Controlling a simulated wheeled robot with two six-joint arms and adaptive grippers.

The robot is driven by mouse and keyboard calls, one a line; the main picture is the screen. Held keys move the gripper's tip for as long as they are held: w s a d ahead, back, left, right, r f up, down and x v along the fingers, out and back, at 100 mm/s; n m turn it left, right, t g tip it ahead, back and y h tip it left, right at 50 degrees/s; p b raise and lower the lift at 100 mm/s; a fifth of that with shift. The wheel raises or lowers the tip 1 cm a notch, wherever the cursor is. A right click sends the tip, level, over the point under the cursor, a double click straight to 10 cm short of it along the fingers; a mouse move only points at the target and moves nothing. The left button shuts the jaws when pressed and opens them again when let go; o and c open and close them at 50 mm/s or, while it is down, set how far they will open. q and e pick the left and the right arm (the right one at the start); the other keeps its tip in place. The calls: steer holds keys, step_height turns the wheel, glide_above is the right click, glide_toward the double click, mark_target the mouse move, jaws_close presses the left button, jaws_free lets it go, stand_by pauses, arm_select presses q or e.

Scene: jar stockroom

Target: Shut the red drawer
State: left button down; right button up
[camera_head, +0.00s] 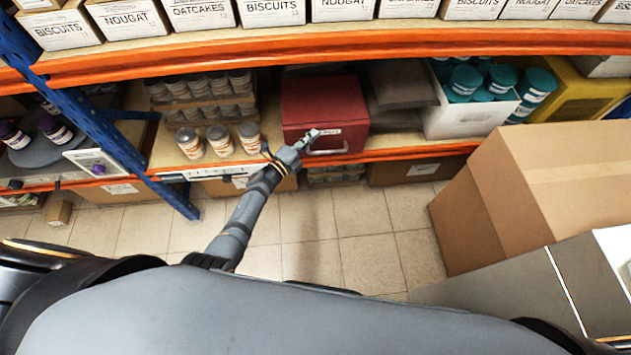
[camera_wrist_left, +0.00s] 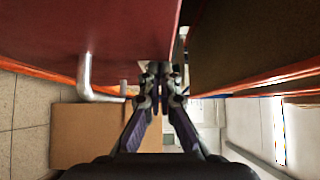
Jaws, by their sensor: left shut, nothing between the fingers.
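The red drawer (camera_head: 325,108) belongs to a red box-like unit on the lower shelf, with a pale label and a metal handle (camera_head: 330,150) on its front. My left gripper (camera_head: 312,133) reaches to the drawer's front, overlapping its label area, and is shut and empty. In the left wrist view, the red front (camera_wrist_left: 105,40) fills the upper left, with the bent metal handle (camera_wrist_left: 88,82) beside the closed fingertips (camera_wrist_left: 165,70). The fingertips are close to the red surface; I cannot tell whether they touch. How far the drawer stands out is unclear. My right gripper is not in view.
Spice jars (camera_head: 220,140) stand left of the drawer. Dark stacked trays (camera_head: 398,85) and a white box of teal-lidded jars (camera_head: 468,115) are to its right. A blue post (camera_head: 105,130) stands at left.

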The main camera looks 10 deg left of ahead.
arm_select(q)
steer(key=shift+w+a+r, duration=0.15)
steer(key=shift+w+r, duration=0.1)
steer(key=shift+r, duration=0.05)
steer(key=v, duration=1.2)
steer(key=shift+s+f, duration=0.25)
steer(key=shift+f, duration=0.05)
